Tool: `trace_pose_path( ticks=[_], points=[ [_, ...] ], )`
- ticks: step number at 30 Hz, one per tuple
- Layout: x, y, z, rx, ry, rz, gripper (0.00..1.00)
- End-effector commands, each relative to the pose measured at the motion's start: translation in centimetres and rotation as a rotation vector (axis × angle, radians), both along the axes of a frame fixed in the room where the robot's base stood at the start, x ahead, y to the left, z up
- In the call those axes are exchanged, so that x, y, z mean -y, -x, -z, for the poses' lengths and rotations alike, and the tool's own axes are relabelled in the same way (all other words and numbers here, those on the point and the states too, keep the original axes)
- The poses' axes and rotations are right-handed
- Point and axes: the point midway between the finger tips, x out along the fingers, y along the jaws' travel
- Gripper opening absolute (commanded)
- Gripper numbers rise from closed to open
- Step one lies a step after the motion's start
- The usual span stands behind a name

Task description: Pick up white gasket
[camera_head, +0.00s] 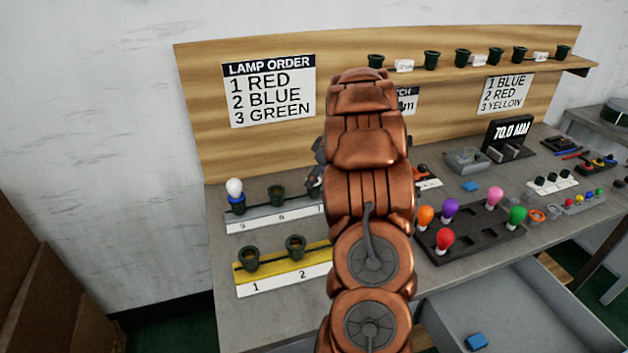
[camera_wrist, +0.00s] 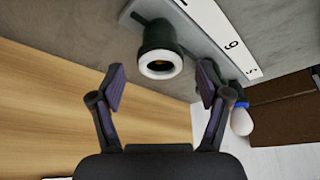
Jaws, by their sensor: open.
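A white ring (camera_wrist: 160,69), which looks like the white gasket, sits around the mouth of a dark socket (camera_wrist: 158,40) in the wrist view. The socket stands on the numbered grey strip (camera_wrist: 196,32). My gripper (camera_wrist: 162,82) is open and empty, its two fingers apart on either side of the ring in the picture. I see no contact between them. In the head view, my copper arm hides most of my gripper; a dark part of it (camera_head: 318,160) shows beside the arm, near the right end of the grey strip (camera_head: 270,217). The ring is not clear there.
A white bulb with a blue ring (camera_head: 235,188) stands at the strip's left end. A yellow strip (camera_head: 285,268) with two sockets lies in front. A dark tray (camera_head: 470,238) with coloured bulbs is to the right. A wooden backboard (camera_head: 200,110) rises behind.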

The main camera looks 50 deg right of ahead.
Motion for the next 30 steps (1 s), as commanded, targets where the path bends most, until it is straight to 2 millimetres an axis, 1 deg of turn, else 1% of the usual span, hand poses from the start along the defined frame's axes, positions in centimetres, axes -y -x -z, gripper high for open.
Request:
trace_pose_path(
  ticks=[4, 16, 25, 30],
  points=[
    [-0.01, 0.01, -0.01, 0.0, 0.0, 0.0, 0.75],
    [-0.02, 0.02, -0.01, 0.0, -0.001, 0.0, 0.34],
    [-0.03, 0.02, -0.07, 0.0, -0.001, 0.0, 0.33],
    [-0.06, -0.01, -0.88, 0.0, -0.001, -0.003, 0.33]
  ],
)
